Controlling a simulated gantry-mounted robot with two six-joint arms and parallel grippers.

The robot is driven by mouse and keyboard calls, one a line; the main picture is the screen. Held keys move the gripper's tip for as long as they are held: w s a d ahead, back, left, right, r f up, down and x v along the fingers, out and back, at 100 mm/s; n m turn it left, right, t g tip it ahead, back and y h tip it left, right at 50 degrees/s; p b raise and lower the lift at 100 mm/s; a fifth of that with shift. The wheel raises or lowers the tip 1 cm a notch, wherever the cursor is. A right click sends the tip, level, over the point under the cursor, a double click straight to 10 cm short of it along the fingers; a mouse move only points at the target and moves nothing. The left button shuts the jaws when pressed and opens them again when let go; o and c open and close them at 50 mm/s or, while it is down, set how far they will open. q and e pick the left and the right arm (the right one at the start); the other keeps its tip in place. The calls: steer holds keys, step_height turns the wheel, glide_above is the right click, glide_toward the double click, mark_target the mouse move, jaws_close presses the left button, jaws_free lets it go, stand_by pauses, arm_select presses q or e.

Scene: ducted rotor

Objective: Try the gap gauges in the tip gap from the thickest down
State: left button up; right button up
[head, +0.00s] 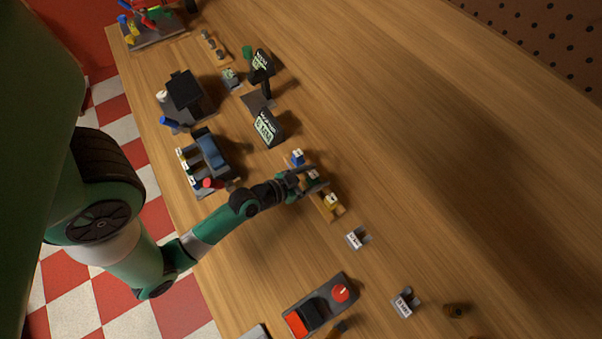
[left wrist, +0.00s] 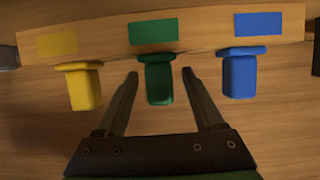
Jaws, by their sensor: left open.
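The gap gauges show as three coloured pieces along a wooden rack (head: 326,209): a blue gauge (head: 297,157), a green gauge (head: 314,175) and a yellow gauge (head: 332,201). In the left wrist view the rack (left wrist: 205,30) has matching colour patches above the yellow gauge (left wrist: 84,88), green gauge (left wrist: 159,80) and blue gauge (left wrist: 239,75). My left gripper (head: 305,178) is open. Its fingers (left wrist: 160,78) stand on either side of the green gauge, with gaps showing on both sides. The right gripper is not in view. I cannot make out the rotor's tip gap.
A dark device with a blue part (head: 211,151) stands left of the rack. Black displays (head: 268,128) stand behind it. Small labelled holders (head: 357,238) and a box with a red button (head: 340,293) lie nearer. The table right of the rack is clear.

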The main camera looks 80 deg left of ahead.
arm_select(q)
steer(key=b+v, duration=0.1)
steer(key=v, duration=0.3)
steer(key=b+v, duration=0.1)
steer(key=v, duration=0.2)
steer(key=shift+s, duration=0.45)
steer(key=shift+s+d+r, duration=0.4)
steer(key=shift+s, duration=0.05)
steer(key=shift+r, duration=0.1)
